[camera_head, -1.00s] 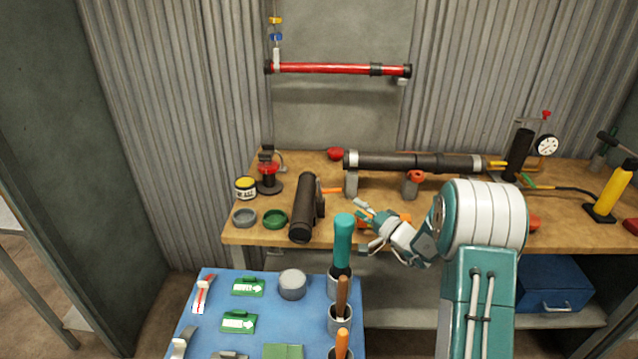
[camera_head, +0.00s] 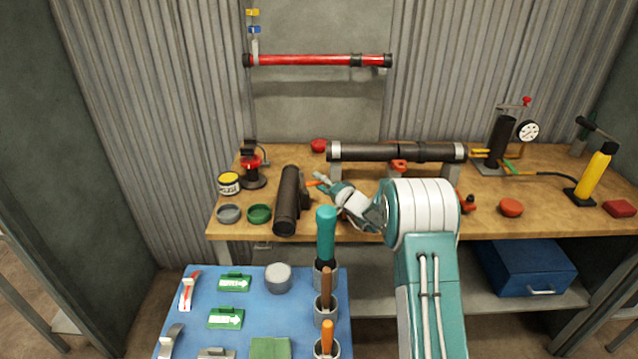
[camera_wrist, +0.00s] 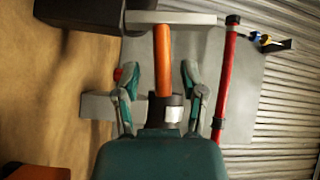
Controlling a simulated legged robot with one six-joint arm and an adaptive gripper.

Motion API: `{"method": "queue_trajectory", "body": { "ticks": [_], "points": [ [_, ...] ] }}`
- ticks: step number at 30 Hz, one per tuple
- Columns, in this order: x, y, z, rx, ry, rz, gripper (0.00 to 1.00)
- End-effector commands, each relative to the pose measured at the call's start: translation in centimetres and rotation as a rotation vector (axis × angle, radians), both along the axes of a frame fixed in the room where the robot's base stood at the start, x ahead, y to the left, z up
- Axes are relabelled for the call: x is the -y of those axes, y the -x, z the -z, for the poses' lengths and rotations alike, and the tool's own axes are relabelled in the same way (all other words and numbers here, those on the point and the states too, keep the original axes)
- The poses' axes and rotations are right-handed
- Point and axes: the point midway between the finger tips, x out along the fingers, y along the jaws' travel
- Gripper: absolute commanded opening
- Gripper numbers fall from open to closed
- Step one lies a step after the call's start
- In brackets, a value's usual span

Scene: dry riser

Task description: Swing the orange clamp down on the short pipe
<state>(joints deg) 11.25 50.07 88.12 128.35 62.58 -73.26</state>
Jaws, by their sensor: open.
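The short pipe (camera_head: 287,203) is a dark cylinder lying at the left of the bench, pointing toward me. The orange clamp handle (camera_head: 315,183) sticks out to its right. In the wrist view the orange handle (camera_wrist: 162,62) runs between my two fingers, with a pale grey bar (camera_wrist: 180,18) across its far end. My gripper (camera_head: 326,183) is open at the handle; in the wrist view its fingertips (camera_wrist: 160,75) stand on either side with gaps showing. A dark body (camera_wrist: 75,12) at top left may be the short pipe. Contact is not visible.
A long dark pipe (camera_head: 370,152) lies on supports behind my gripper. Green (camera_head: 259,214) and grey (camera_head: 229,214) rings and a yellow tin (camera_head: 229,184) stand left of the short pipe. A blue tool-covered surface (camera_head: 255,311) is in front. A red pipe (camera_head: 310,61) hangs on the wall.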

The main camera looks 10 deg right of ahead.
Motion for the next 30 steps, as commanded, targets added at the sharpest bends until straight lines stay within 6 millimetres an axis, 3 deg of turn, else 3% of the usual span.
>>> {"method": "queue_trajectory", "body": {
  "ticks": [3,4,7,8,20,30],
  "points": [
    [-0.2,0.0,0.0,0.0,0.002,0.0,0.54],
    [-0.3,0.0,0.0,0.001,0.003,-0.001,0.49],
    [-0.4,0.0,0.0,0.001,0.004,-0.001,0.05],
    [-0.4,0.0,0.0,0.0,0.005,0.0,0.0],
    [-0.8,0.0,0.2,-0.009,0.029,-0.008,0.0],
    [-1.7,0.0,-0.5,-0.047,0.218,-0.011,0.0]
  ]
}}
